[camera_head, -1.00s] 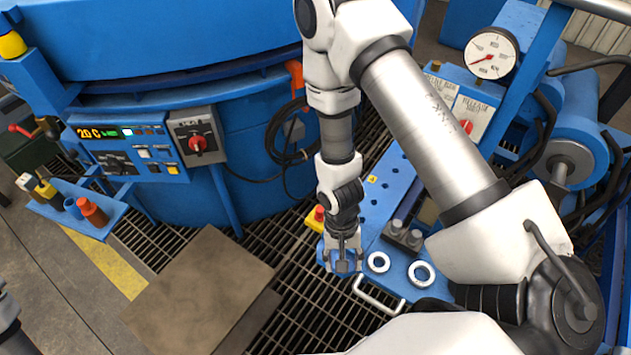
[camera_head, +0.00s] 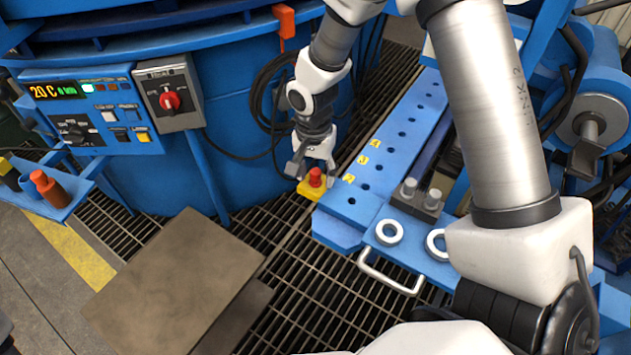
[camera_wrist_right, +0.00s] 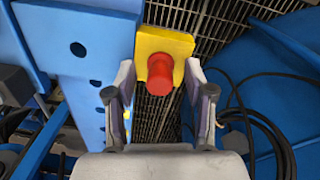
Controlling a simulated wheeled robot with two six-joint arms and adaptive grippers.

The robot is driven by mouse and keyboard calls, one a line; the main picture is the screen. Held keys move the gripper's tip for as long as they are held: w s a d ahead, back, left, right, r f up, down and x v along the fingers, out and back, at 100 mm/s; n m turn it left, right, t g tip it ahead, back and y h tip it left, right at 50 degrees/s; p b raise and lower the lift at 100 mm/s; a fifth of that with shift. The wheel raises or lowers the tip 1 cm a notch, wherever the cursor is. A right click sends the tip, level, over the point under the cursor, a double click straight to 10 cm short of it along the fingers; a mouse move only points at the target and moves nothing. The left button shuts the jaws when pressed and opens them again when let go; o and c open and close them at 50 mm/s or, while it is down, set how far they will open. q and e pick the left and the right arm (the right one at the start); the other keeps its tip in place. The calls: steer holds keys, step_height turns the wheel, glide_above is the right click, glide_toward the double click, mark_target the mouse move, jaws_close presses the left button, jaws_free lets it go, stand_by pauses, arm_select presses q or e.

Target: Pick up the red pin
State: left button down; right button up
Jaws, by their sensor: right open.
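The red pin (camera_head: 316,177) stands upright on a small yellow plate (camera_head: 309,192) at the left edge of the blue perforated bench. In the right wrist view the red pin (camera_wrist_right: 160,74) shows on the yellow plate (camera_wrist_right: 179,42), between the fingers but beyond their tips. My right gripper (camera_head: 312,172) is open and empty, just above and behind the pin, with its fingers spread to either side. It also shows in the right wrist view (camera_wrist_right: 160,80). I cannot tell whether any finger touches the pin. My left gripper is not in view.
The blue bench (camera_head: 400,150) has a row of holes, two metal rings (camera_head: 389,232) and a front handle (camera_head: 388,276). The blue furnace (camera_head: 235,120) with hanging black cables stands close behind. Grating (camera_head: 300,300) lies below. A brown plate (camera_head: 175,285) is at the left.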

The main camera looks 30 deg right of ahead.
steer(key=shift+r, duration=0.1)
steer(key=shift+c, duration=0.4)
jaws_close()
step_height(320, 180, up, 9)
steer(key=p, duration=0.3)
steer(key=shift+r, duration=0.5)
